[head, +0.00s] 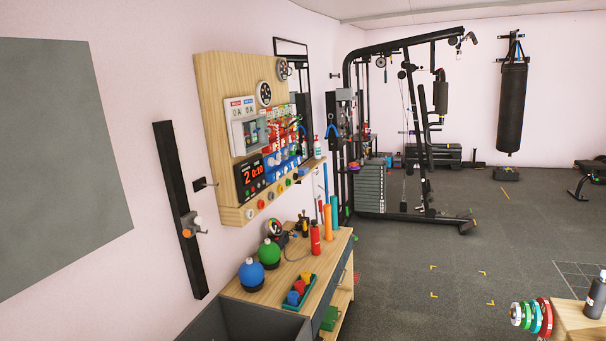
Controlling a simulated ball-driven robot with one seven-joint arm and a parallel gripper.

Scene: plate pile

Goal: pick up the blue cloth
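I cannot make out a blue cloth for certain. A small blue item (333,131) hangs at the weight machine, too small to tell what it is. A small blue item (293,298) lies beside red ones in a dark green tray (312,291) on the wooden cabinet (262,297); its kind is unclear. My gripper is not in view.
A wooden wall board (213,108) juts out above. Weight plates (531,317) stand lower right. Open floor (400,270) lies between.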

